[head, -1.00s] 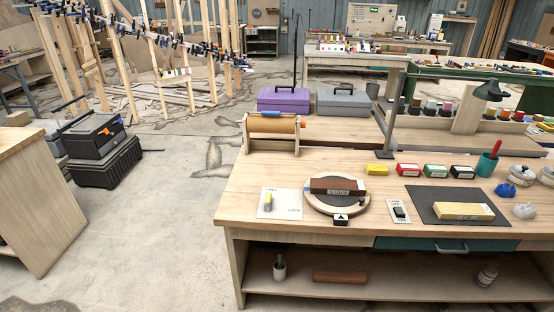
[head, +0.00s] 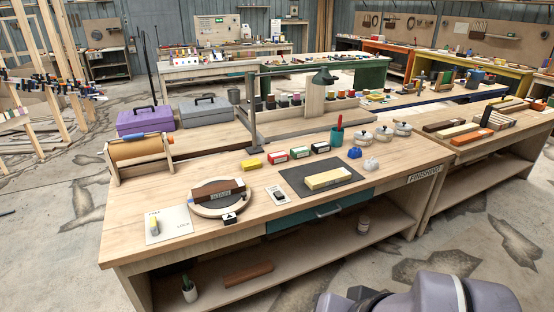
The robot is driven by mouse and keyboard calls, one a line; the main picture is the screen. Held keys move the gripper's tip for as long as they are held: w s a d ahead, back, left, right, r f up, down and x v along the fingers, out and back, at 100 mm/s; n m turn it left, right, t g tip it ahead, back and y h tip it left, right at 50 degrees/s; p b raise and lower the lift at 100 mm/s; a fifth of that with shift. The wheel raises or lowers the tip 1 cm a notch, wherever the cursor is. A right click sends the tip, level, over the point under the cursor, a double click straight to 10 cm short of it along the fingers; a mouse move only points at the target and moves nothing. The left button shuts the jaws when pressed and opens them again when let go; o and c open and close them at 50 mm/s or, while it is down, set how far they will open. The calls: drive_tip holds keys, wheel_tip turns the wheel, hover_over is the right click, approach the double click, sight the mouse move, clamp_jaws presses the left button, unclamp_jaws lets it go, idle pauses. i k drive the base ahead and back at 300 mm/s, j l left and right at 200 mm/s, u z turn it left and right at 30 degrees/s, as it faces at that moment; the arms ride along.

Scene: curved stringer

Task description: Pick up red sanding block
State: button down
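A small red block with a pale label (head: 277,157) sits on the wooden workbench (head: 130,215), in a row behind the dark mat. A yellow block (head: 251,164) is on its left and a green labelled block (head: 299,153) on its right. Another small labelled block (head: 320,148), dark with some red, ends the row. Which of these are sanding blocks is too small to read. Part of my grey arm shows at the bottom right. My gripper is not in view.
A turntable (head: 208,209) bears a brown block. A dark mat (head: 295,183) bears a pale yellow block. A teal cup (head: 337,137) and a lamp post (head: 253,115) stand near the row. A second bench (head: 440,160) adjoins on the right. Floor at front right is clear.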

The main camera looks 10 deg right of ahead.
sight(282, 157)
drive_tip(key=i+l+u, duration=0.35)
drive_tip(key=i, duration=0.45)
drive_tip(key=i+l+u, duration=0.3)
drive_tip(key=i+l, duration=0.4)
drive_tip(key=i+l+u, duration=0.35)
drive_tip(key=i+l, duration=0.25)
drive_tip(key=l, duration=0.35)
